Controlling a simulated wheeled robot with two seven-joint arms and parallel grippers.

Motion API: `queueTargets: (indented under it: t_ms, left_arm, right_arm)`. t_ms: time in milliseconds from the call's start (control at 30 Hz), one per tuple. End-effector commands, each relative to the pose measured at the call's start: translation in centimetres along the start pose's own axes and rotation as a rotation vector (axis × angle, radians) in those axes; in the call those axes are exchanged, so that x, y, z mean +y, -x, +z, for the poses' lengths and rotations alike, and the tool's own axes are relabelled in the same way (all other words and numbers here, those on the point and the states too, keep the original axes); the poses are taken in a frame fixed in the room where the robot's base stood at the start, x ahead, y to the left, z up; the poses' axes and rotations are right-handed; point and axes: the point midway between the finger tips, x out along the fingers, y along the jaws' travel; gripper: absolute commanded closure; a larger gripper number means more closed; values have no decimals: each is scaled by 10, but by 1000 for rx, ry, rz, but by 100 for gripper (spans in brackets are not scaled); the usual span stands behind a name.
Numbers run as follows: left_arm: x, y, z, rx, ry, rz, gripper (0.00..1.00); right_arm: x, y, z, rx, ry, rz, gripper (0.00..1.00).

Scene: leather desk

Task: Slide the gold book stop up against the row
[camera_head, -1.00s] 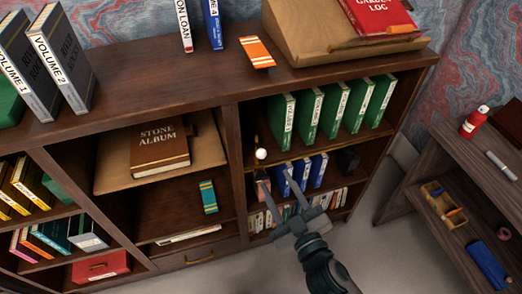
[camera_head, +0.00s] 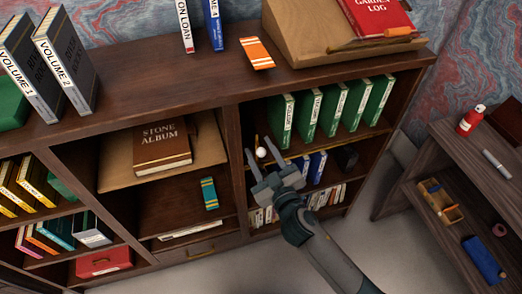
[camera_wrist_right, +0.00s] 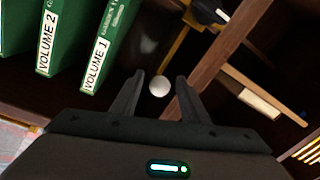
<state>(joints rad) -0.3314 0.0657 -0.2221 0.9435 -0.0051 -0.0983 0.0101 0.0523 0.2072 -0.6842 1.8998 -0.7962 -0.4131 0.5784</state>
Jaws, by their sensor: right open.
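The gold book stop (camera_head: 257,140) stands at the left end of the upper shelf in the right bay, a thin upright piece with a white ball knob (camera_head: 261,153). In the right wrist view the gold stop (camera_wrist_right: 178,43) is partly hidden, and its white knob (camera_wrist_right: 160,86) shows between my fingertips. The row of green books (camera_head: 331,107) stands to its right, with a gap between. My right gripper (camera_head: 262,160) is open in front of the shelf, its fingers on either side of the knob. I cannot tell whether they touch it. My left gripper is out of view.
The bay's left wooden divider (camera_head: 233,150) is close beside the stop. Blue books (camera_head: 317,167) and a dark block (camera_head: 346,158) stand on the shelf below, partly behind my arm. A side table (camera_head: 420,185) stands at the right.

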Motion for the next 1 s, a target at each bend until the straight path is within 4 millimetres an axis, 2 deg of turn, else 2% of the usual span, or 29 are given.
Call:
queueTargets:
  t_ms: [133, 167, 300, 333, 667, 867, 1000]
  left_arm:
    - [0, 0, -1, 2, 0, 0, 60]
    - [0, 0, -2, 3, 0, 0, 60]
    - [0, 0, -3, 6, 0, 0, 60]
    - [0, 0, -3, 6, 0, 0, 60]
    - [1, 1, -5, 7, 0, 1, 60]
    - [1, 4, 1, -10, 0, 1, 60]
    - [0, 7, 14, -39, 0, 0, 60]
  right_arm:
    - [0, 0, 0, 0, 0, 0, 59]
    - [0, 0, 0, 0, 0, 0, 64]
    - [0, 0, 0, 0, 0, 0, 97]
    - [0, 0, 0, 0, 0, 0, 100]
    - [8, 1, 3, 0, 2, 1, 100]
    - [36, 3, 13, -1, 4, 2, 100]
    - [69, 6, 26, -2, 6, 4, 100]
